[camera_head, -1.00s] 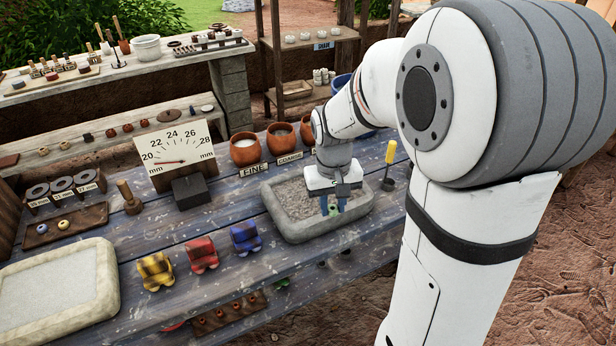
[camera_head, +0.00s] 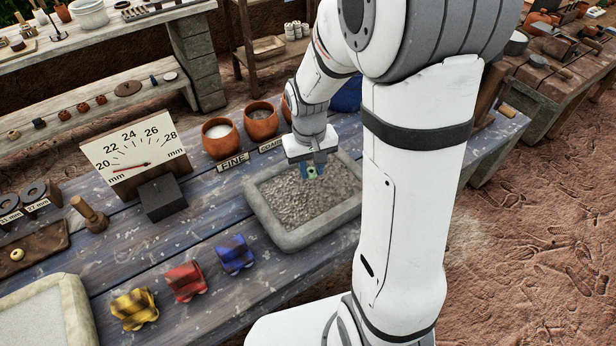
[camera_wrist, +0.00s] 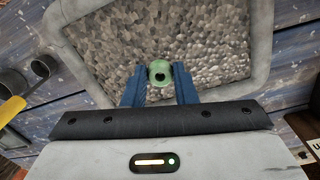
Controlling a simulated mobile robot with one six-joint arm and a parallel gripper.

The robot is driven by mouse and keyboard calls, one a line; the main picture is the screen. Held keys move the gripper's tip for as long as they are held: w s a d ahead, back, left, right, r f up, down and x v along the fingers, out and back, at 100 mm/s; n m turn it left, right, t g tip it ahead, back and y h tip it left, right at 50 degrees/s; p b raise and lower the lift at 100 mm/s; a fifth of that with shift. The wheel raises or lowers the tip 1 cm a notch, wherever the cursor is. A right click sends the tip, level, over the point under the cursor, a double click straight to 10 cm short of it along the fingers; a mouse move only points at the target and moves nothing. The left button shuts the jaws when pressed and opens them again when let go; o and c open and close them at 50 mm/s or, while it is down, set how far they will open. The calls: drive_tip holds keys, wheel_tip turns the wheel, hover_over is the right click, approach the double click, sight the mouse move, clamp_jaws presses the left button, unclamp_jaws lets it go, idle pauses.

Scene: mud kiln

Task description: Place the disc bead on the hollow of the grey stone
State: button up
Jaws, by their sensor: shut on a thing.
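A green bead (camera_wrist: 159,73) with a dark hole is held between the blue fingers of my gripper (camera_wrist: 159,86). In the head view the bead (camera_head: 313,172) shows small at the tips of my gripper (camera_head: 312,174). The grey stone (camera_head: 268,220) is a rounded block on the blue table, with a wide hollow of rough grey grit. My gripper is over the back part of that hollow, pointing down. In the wrist view the stone's rim (camera_wrist: 262,45) frames the hollow behind the bead. I cannot tell whether the bead touches the grit.
A paler stone basin (camera_head: 40,318) stands at the front left. Clay pots (camera_head: 261,121) and a dial gauge (camera_head: 134,155) stand behind. A yellow handle (camera_wrist: 12,109) shows at the wrist view's left edge.

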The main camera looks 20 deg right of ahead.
sight(310, 173)
drive_tip(key=shift+s+a+f, duration=0.1)
drive_tip(key=shift+f, duration=1.95)
drive_tip(key=shift+f, duration=0.1)
drive_tip(key=o, duration=1)
drive_tip(key=shift+c, duration=0.2)
